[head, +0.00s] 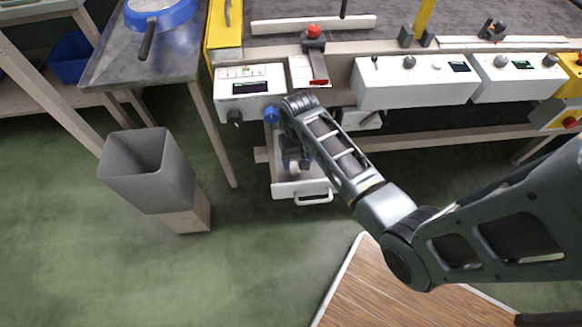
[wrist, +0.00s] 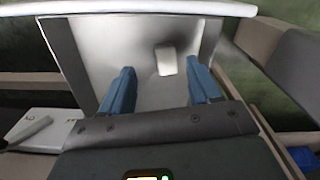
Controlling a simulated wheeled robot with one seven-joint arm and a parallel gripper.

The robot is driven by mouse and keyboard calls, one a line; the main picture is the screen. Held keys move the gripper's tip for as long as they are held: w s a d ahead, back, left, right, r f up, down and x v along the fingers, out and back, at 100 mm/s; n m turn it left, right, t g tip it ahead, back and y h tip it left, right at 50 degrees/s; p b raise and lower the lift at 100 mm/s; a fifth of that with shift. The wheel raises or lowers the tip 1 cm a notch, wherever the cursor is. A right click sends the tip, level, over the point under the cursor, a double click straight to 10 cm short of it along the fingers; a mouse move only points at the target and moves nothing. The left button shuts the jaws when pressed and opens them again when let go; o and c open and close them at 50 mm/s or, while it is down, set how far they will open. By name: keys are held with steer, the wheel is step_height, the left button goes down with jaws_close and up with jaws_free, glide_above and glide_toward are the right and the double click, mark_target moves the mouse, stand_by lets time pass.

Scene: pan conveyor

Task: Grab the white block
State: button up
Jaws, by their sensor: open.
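The white block (wrist: 166,60) is a small, pale piece lying inside an open white drawer (wrist: 150,25) in the wrist view. The drawer also shows in the head view (head: 284,190), pulled out below the bench. My gripper (wrist: 160,68) is open, with its two blue fingers pointing into the drawer. The block lies just beyond the fingertips, between their lines and nearer the right finger. Nothing is held. In the head view my gripper (head: 291,160) is over the drawer, and the block cannot be told apart there.
The bench with white control boxes (head: 415,85) stands above and behind the drawer. A grey bin (head: 150,175) on a wooden block and a metal table (head: 140,62) with a blue-rimmed pan (head: 172,14) are at left.

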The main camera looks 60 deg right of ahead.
mark_target(295, 171)
steer(key=f, duration=0.5)
steer(key=shift+w+a+f+b, duration=0.1)
steer(key=shift+w+a+b, duration=0.15)
steer(key=shift+a+b, duration=0.05)
steer(key=c, duration=1.1)
